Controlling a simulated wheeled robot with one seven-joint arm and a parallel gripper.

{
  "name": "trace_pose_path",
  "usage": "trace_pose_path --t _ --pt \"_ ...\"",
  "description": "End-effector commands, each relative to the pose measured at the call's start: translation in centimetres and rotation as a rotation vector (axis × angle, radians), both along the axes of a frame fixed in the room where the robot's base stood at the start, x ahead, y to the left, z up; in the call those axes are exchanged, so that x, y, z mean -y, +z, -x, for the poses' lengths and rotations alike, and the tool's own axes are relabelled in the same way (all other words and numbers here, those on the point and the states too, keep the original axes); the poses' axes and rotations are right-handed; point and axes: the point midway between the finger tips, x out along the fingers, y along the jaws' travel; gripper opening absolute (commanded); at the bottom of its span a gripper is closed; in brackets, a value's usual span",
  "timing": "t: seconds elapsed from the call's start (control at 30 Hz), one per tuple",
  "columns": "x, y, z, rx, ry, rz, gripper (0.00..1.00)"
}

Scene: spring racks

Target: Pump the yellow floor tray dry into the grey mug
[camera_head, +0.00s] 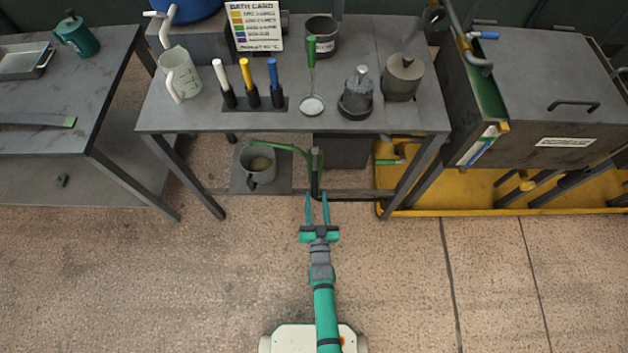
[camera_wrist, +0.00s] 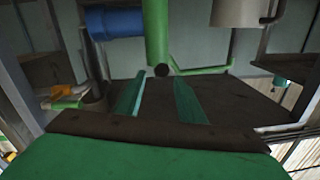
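The grey mug (camera_head: 246,178) stands on a dark square plate (camera_head: 279,184) under the bench, with something brownish inside. A green spout (camera_head: 270,144) runs over it from an upright grey pump (camera_head: 317,160). The yellow floor tray (camera_head: 430,211) lies under the grey cabinet at the right; any liquid in it cannot be made out. My gripper (camera_head: 317,198) is low in front of the pump, its two teal fingers apart. In the wrist view my gripper (camera_wrist: 160,82) is open, with a dark round end and a green cylinder (camera_wrist: 156,30) beyond the fingertips; contact cannot be told.
The bench (camera_head: 200,118) stands above the mug and pump, carrying a white jug (camera_head: 180,72), coloured handles, a ladle and pots. Its legs and low crossbar frame the space. Another table (camera_head: 60,140) is at the left. The floor (camera_head: 180,290) in front is clear.

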Motion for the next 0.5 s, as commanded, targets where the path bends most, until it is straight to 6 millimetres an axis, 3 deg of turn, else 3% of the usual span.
trace_pose_path --t 0.2,0.5 --pt "-0.4 0.0 -4.1 0.001 0.002 -0.002 0.36" --pt "-0.7 0.0 -7.0 -0.001 0.003 -0.001 0.36"
